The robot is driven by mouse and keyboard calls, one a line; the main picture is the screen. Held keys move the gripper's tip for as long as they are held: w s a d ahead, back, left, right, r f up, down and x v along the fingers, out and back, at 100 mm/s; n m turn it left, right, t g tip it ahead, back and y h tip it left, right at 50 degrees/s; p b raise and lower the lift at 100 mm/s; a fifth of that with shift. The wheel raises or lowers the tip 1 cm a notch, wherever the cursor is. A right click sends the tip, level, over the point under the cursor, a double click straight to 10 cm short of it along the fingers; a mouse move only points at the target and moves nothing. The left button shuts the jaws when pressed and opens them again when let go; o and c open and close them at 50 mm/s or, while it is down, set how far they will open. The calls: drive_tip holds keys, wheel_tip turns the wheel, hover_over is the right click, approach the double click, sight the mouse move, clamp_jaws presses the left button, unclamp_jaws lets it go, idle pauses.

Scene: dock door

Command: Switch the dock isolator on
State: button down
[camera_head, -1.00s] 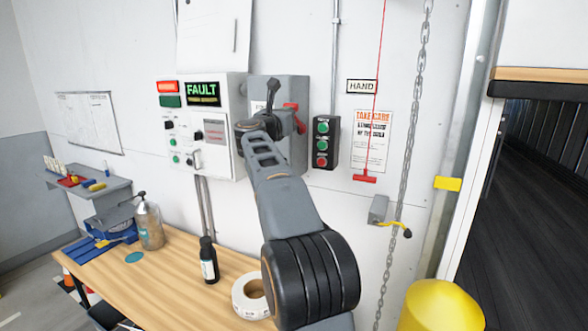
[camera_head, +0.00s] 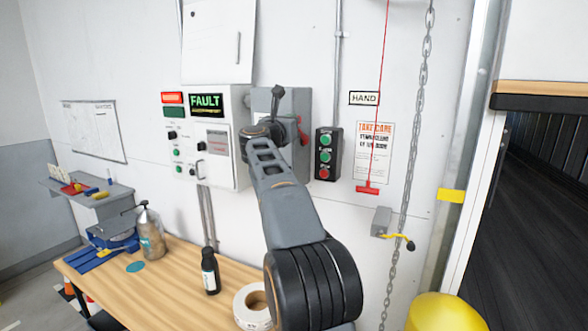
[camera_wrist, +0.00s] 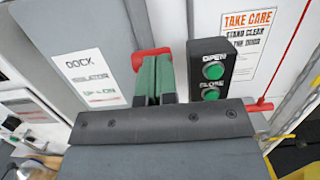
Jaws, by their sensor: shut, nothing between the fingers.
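The dock isolator is a grey box (camera_head: 297,104) on the wall, between the white fault panel and the black button box. Its red handle (camera_head: 304,138) shows at the box's right side, partly hidden by my wrist. In the wrist view the label (camera_wrist: 90,77) reads dock isolator, up = on. There the red handle (camera_wrist: 138,62) shows behind and beside my gripper (camera_wrist: 153,62). My gripper's green-padded fingers are shut and empty, right at the handle. I cannot tell whether they touch it. The handle's exact angle is partly hidden.
The white panel (camera_head: 227,160) shows FAULT. A button box (camera_head: 325,155), red pull cord (camera_head: 368,190) and hanging chain (camera_head: 404,170) are to the right. Below, a wooden bench (camera_head: 180,285) holds a dark bottle (camera_head: 209,272) and a tape roll (camera_head: 241,309). A yellow post (camera_head: 440,312) stands at lower right.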

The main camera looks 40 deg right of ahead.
drive_tip(key=r+b+v, duration=0.2)
drive_tip(key=b+v, duration=0.3)
drive_tip(key=v, duration=0.7)
drive_tip(key=shift+s+a+r, duration=0.35)
drive_tip(key=shift+a+r, duration=0.15)
